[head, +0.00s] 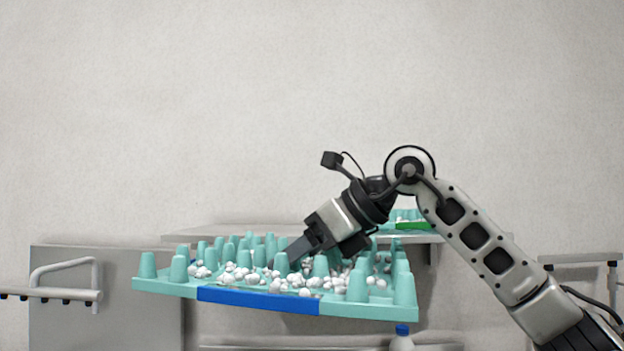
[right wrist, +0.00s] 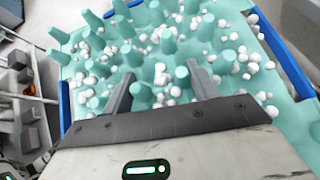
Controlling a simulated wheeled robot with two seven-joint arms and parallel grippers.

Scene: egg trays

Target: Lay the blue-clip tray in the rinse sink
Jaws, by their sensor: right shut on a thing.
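The blue-clip tray (head: 365,311) is teal with upright pegs and many small white balls among them. A blue clip (head: 258,298) runs along its near edge. The tray is in the air in front of a shelf, slightly tilted, its right end lower. My right gripper (head: 290,252) reaches down into it from the right and is shut on it among the pegs. In the right wrist view the fingers (right wrist: 160,88) straddle pegs of the tray, and blue strips (right wrist: 288,58) show at both sides. My left gripper is out of view. I cannot make out the rinse sink.
Behind, a grey shelf (head: 225,231) carries another teal tray with a green clip (head: 411,226). A bottle with a blue cap (head: 402,330) stands below the tray's right end. A white rail (head: 50,294) is at left, another rail (head: 580,259) at right.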

